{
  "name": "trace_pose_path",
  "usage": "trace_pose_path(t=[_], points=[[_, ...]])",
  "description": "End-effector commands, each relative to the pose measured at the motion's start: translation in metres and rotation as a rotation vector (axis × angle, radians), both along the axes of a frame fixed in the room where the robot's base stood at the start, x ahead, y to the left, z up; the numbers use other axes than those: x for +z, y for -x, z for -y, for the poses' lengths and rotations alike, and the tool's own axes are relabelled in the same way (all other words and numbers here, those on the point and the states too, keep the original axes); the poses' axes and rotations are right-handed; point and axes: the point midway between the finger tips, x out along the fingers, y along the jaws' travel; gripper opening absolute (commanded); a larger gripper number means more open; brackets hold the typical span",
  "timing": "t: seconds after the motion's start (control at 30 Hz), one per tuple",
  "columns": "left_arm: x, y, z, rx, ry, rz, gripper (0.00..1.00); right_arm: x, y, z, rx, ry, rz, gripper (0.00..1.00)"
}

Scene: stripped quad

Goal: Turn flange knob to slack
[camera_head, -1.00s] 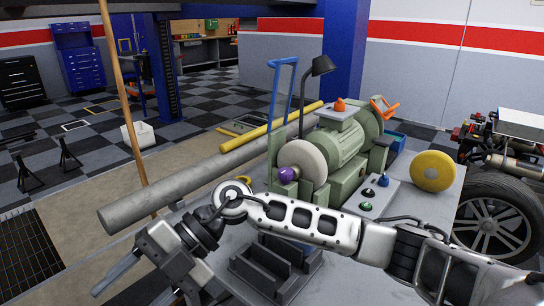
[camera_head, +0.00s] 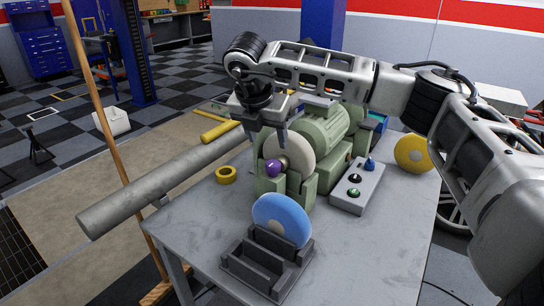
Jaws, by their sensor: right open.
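The purple knob (camera_head: 273,168) sits at the middle of the front face of a cream grinding wheel (camera_head: 300,152) on the green bench grinder (camera_head: 330,132). I take it to be the flange knob; its pointing mark is too small to read. My right gripper (camera_head: 269,136) hangs jaws-down just above the knob, at the wheel's upper left. Its fingers are apart and nothing shows between them. It looks clear of the knob, but its exact depth to the wheel is hard to tell. My left gripper is not in view.
A blue disc (camera_head: 282,219) stands in a dark rack (camera_head: 252,262) at the grey table's front. A yellow ring (camera_head: 227,174) lies left of the grinder. A button box (camera_head: 355,188) and yellow wheel (camera_head: 413,154) are to the right. A long grey pipe (camera_head: 150,190) runs along the left.

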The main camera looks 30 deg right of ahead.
Motion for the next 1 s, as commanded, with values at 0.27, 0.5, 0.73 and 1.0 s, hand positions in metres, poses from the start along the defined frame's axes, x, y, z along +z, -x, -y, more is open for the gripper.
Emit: trace_pose_path(t=[0.27, 0.5, 0.73, 1.0], points=[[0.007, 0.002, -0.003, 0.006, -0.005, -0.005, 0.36, -0.053, -0.012, 0.018, 0.001, -0.001, -0.005, 0.56], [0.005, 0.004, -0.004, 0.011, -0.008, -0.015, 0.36, -0.08, -0.018, 0.027, 0.002, -0.001, -0.002, 0.56], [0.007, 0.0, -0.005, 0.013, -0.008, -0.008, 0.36, -0.086, -0.02, 0.029, 0.003, -0.001, 0.0, 0.56], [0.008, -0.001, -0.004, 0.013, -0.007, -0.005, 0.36, -0.086, -0.02, 0.029, 0.003, -0.002, 0.0, 0.22]])
